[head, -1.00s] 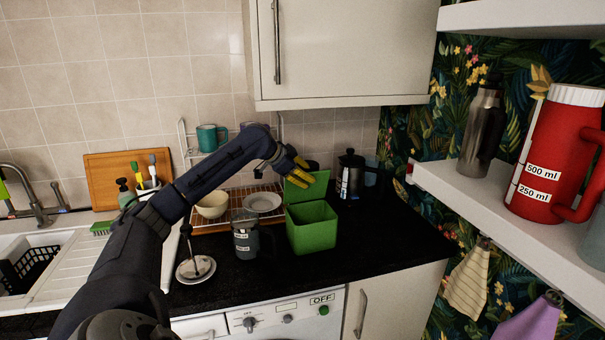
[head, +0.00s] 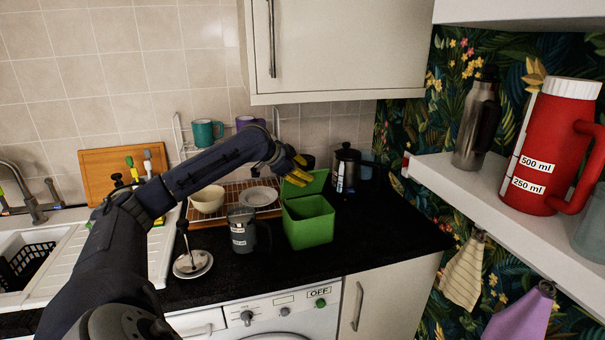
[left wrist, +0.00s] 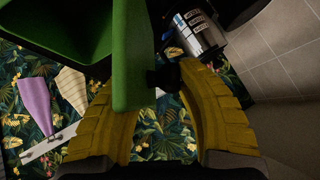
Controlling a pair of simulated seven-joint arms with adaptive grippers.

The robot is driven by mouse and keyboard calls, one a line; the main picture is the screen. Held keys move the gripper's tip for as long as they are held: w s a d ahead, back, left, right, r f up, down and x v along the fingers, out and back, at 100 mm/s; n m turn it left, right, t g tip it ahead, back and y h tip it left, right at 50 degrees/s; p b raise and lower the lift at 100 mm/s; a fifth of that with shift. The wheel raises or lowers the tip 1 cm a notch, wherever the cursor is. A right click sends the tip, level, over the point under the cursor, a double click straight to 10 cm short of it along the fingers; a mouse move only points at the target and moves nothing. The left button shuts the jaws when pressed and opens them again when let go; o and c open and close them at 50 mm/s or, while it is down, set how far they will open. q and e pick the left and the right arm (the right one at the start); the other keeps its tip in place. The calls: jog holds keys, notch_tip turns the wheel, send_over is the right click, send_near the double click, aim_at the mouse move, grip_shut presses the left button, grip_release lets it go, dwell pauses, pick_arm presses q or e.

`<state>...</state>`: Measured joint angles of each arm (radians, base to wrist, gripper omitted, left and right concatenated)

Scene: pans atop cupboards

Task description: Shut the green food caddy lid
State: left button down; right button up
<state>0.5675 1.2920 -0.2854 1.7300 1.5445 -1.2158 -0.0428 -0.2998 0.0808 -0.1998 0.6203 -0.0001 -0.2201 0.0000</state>
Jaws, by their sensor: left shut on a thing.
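The green food caddy (head: 308,228) stands on the black worktop with its mouth open. Its green lid (head: 318,183) is raised at the back, tilted up from the hinge side. My left gripper (head: 297,173), with yellow fingers, is at the lid's upper left edge and is shut on it. In the left wrist view the lid (left wrist: 133,50) reaches down between the yellow fingers (left wrist: 160,115), and the dark inside of the caddy (left wrist: 60,30) shows at the top left. The exact contact is partly hidden. My right gripper is not in view.
A dish rack with a bowl (head: 208,199) and plate (head: 259,196) lies behind. The worktop right of the caddy is clear.

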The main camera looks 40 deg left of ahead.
pick_arm(q)
jog(key=shift+d+f, duration=0.15)
jog(key=shift+f, duration=0.2)
jog(key=c, duration=1)
grip_release()
jog(key=shift+r, duration=0.15)
jog(key=shift+s+a+r, duration=0.2)
jog(key=shift+s+r, duration=0.1)
jog(key=shift+v, duration=5.55)
